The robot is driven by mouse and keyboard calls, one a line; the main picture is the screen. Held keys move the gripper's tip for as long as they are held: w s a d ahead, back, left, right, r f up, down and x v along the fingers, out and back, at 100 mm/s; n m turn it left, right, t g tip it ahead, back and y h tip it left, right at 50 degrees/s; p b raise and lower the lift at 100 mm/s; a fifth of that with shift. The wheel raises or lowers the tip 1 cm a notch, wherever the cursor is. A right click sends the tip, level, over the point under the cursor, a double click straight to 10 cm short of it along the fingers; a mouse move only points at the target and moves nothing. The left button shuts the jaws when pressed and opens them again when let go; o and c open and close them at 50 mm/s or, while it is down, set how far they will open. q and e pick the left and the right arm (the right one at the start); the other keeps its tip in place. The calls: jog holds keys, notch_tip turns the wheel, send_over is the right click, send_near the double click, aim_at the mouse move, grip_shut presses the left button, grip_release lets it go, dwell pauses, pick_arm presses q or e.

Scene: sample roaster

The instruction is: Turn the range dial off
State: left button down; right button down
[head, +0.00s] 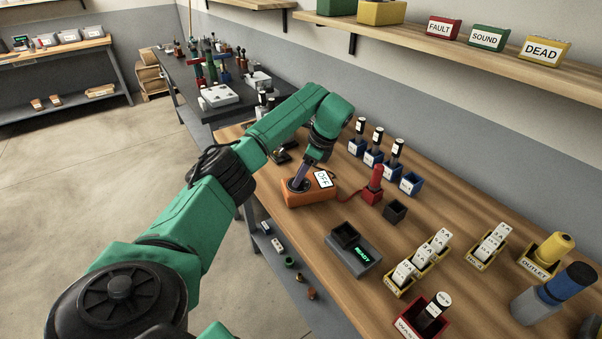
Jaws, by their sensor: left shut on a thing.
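An orange meter box (309,194) lies on the wooden bench, with a dark round range dial (296,185) on its top face. A small white sign on the box (323,179) seems to read OFF, but its lettering is tilted and small. My left gripper (299,180) reaches down from above and is shut on the range dial. The fingers hide much of the dial, so I cannot tell where it points. My right gripper is not in view.
A red probe in its holder (374,184) and a small black block (395,211) stand right of the meter. A grey box showing READY (353,250) is nearer. Blue holders (373,158) line the back; yellow card holders (416,271) stand at right.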

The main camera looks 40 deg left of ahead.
pick_arm(q)
jog(key=shift+c, duration=1.2)
grip_release()
jog(key=b+v, duration=0.1)
jog(key=v, duration=0.2)
jog(key=shift+w+f, duration=0.1)
jog(key=p+v, duration=0.4)
jog(key=v, duration=0.7)
jog(key=shift+r, duration=0.35)
